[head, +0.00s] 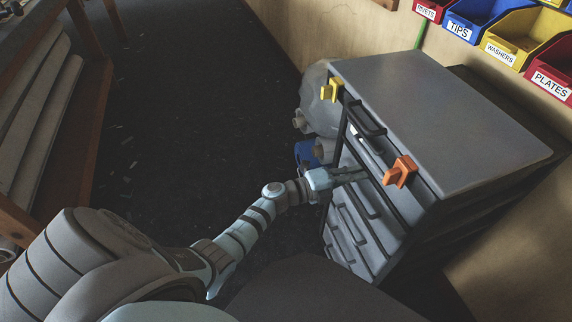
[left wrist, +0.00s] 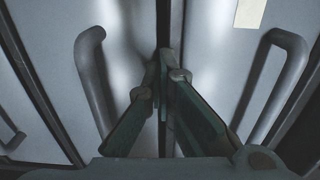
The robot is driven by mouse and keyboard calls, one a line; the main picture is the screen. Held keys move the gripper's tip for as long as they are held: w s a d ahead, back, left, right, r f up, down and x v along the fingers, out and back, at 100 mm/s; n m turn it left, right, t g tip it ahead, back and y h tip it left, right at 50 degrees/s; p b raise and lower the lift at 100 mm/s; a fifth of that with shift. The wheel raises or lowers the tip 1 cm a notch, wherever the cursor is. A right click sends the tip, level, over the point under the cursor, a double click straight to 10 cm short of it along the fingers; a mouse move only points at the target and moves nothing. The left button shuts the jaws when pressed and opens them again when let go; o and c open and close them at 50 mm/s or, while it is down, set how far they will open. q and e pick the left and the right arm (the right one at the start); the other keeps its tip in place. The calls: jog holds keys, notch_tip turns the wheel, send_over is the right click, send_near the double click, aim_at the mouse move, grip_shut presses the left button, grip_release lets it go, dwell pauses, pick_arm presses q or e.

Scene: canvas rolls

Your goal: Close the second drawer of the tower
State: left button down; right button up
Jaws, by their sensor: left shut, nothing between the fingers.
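The grey drawer tower (head: 440,110) stands against the wall at the right of the head view, its drawer fronts facing left. My left gripper (head: 364,174) is shut and empty at the upper drawer fronts. In the left wrist view its fingertips (left wrist: 165,75) meet at the dark seam between two grey fronts. A bar handle (left wrist: 90,90) lies left of the fingers and another handle (left wrist: 285,85) right of them; neither is held. Whether the fingertips touch a front, and how far the second drawer stands out, I cannot tell. My right gripper is not in view.
Labelled bins (head: 490,25) hang at the upper right. A wooden rack (head: 70,110) stands at the left. Dark floor (head: 190,110) between is largely clear.

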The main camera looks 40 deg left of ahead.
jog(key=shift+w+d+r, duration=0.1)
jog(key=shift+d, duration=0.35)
